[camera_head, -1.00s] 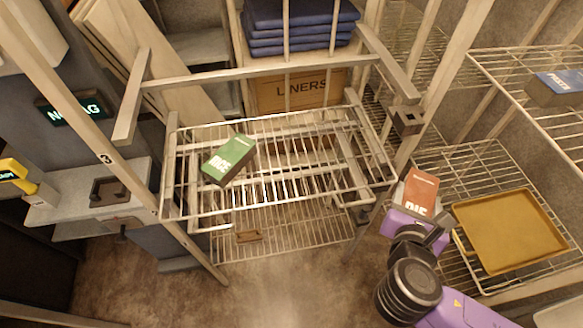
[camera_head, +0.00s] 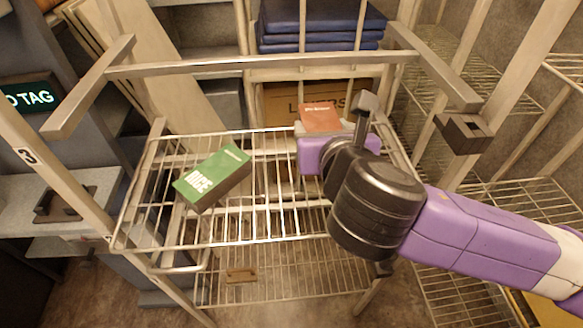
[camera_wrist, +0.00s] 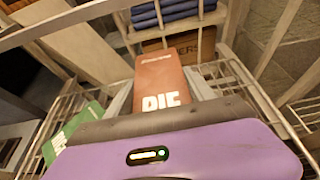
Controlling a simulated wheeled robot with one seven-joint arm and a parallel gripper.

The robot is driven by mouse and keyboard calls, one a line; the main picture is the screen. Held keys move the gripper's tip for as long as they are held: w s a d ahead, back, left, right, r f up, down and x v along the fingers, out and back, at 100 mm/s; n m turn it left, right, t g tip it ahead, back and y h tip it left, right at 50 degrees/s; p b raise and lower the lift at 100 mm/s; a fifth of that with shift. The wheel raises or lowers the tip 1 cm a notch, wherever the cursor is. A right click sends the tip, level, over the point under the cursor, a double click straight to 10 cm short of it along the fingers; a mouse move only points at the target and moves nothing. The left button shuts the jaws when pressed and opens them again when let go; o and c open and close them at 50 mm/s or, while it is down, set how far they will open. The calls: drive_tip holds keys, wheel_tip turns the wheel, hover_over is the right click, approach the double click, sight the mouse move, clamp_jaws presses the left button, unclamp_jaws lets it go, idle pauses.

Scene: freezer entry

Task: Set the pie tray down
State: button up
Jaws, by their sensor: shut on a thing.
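The pie tray is a red-brown box marked PIE (camera_head: 321,119), seen at the right rear of the wire shelf. In the wrist view the PIE box (camera_wrist: 161,82) stands between my two grey fingers. My gripper (camera_head: 322,130) is shut on it, mostly hidden by my purple wrist in the head view. The wire shelf (camera_head: 225,236) lies below and around my gripper. Whether the box's underside touches the wires is hidden.
A green box (camera_head: 212,176) lies on the shelf's left part. A rail (camera_head: 270,63) crosses above the shelf's back. Blue folded stacks (camera_head: 320,20) and a LINERS carton (camera_head: 285,103) are behind. The shelf's front middle is free. Another wire rack stands at right.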

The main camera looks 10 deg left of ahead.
wheel_tip(320, 180, down, 9)
drive_tip(key=shift+r, duration=0.2)
drive_tip(key=shift+d+f, duration=0.1)
drive_tip(key=o, duration=1.7)
drive_tip(key=shift+o, duration=0.2)
drive_tip(key=shift+s, duration=0.1)
drive_tip(key=b+v, duration=0.1)
drive_tip(key=v, duration=1.1)
